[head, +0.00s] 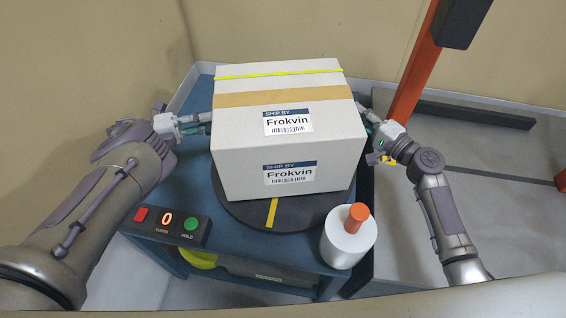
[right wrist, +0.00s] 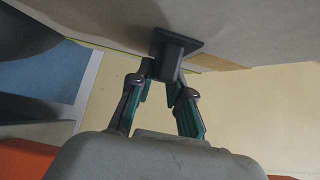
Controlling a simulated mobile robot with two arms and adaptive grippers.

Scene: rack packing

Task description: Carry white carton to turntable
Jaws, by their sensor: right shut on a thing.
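The white carton (head: 288,135) has a yellow strap, a tan tape band and "Frokvin" labels. In the head view it is over the dark round turntable (head: 240,212), which has a yellow stripe and shows along the carton's front lower edge. I cannot tell whether the carton's bottom touches the disc. My right gripper (head: 370,122) is at the carton's right side. The right wrist view (right wrist: 160,80) shows its fingers shut on a dark handle (right wrist: 172,52) on the carton (right wrist: 240,25). My left gripper (head: 207,122) is at the carton's left side; its fingertips are partly hidden.
The turntable is on a blue bench (head: 190,180). A control box (head: 166,226) with red and green buttons and a "0" display is at its front left. A white canister (head: 347,240) with an orange top stands front right. An orange post (head: 415,70) rises behind right.

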